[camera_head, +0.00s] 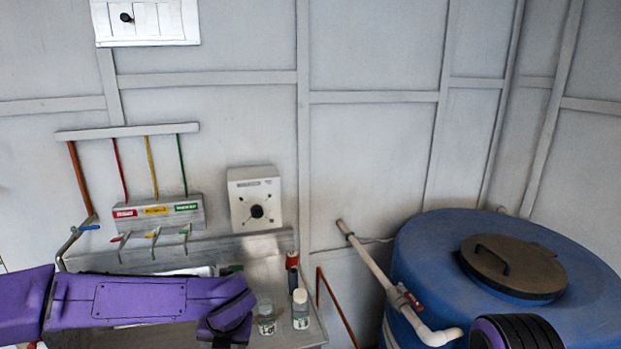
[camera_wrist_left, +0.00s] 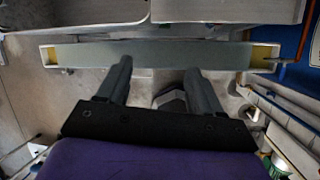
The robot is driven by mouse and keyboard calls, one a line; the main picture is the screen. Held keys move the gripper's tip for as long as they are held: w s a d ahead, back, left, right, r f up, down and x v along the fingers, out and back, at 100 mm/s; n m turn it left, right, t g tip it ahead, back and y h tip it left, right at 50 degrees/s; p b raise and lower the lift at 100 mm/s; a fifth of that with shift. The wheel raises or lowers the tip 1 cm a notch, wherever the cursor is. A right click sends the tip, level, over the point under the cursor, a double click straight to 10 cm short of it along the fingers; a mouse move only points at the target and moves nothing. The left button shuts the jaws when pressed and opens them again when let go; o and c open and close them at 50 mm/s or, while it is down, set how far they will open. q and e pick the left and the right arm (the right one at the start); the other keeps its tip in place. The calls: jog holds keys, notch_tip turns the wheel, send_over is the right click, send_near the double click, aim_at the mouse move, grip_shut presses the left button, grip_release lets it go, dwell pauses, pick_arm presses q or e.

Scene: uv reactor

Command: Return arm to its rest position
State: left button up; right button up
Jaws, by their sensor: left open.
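My purple left arm (camera_head: 140,300) reaches in from the left across the front of the sink counter in the head view. Its wrist bends down at the bottles' left, and the fingers are out of sight there. In the left wrist view my left gripper (camera_wrist_left: 158,68) is open, its two dark fingers apart with nothing between them. A long grey bar with yellowish ends (camera_wrist_left: 220,56) lies beyond the fingertips; I cannot tell if they touch it. A purple and black part of my right arm (camera_head: 515,332) shows at the lower right; the right gripper is not in view.
Two small bottles, one (camera_head: 267,318) close to my left wrist and one (camera_head: 300,309) to its right, stand on the metal counter (camera_head: 270,270). A blue tank (camera_head: 420,250) with a white pipe (camera_head: 375,265) fills the right. Coloured tubes and taps (camera_head: 155,212) are behind my arm.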

pick_arm(q)
jog(key=s+a+f+m+t+b, duration=0.1)
jog(key=s+f+m, duration=0.2)
jog(key=f+m, duration=0.35)
jog(key=s+a+f+m+t+y+b, duration=0.1)
jog(key=s+f+m+b, duration=0.15)
jog(key=f+m, duration=0.4)
jog(key=s+a+f+m+t+b, duration=0.1)
jog(key=s+f+m, duration=0.3)
jog(key=f, duration=0.5)
jog(key=s+a+f+m+g+b, duration=0.1)
jog(key=s+a+f+m+b, duration=0.2)
jog(key=s+f+m, duration=0.3)
jog(key=s+a+f+m+g+b, duration=0.2)
jog(key=s+a+f+m, duration=0.4)
jog(key=s, duration=0.9)
notch_tip(320, 180, down, 3)
jog(key=shift+s+a+f+m+b, duration=0.2)
jog(key=shift+s+m+b, duration=0.15)
jog(key=shift+m+b, duration=0.2)
